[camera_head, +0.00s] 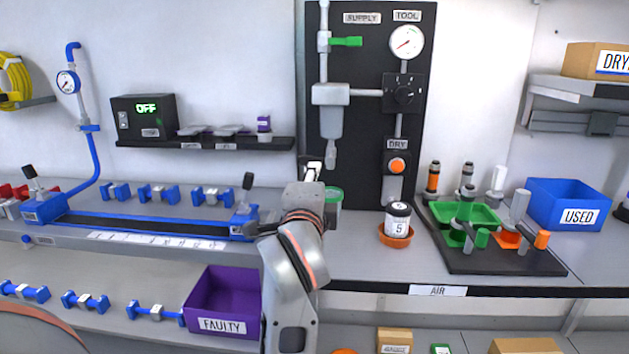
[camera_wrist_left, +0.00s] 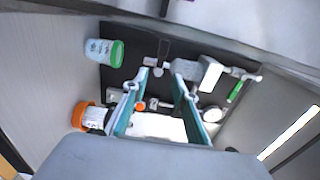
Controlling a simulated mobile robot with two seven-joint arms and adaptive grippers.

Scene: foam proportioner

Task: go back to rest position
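My left gripper (camera_head: 313,168) is raised in front of the black supply panel (camera_head: 358,20), left of its middle. In the left wrist view its two fingers (camera_wrist_left: 160,78) stand apart with nothing visibly held between them. A jar with a green lid (camera_head: 334,195) stands behind my left wrist, partly hidden by it; it also shows in the left wrist view (camera_wrist_left: 100,51). A white jar marked 5 (camera_head: 398,220) sits in an orange dish (camera_head: 396,241) right of the arm. My right gripper is in neither view.
A blue rail fixture (camera_head: 140,224) lies left. A purple FAULTY bin (camera_head: 222,300) stands close beside my left arm. Bench between jar and arm is clear.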

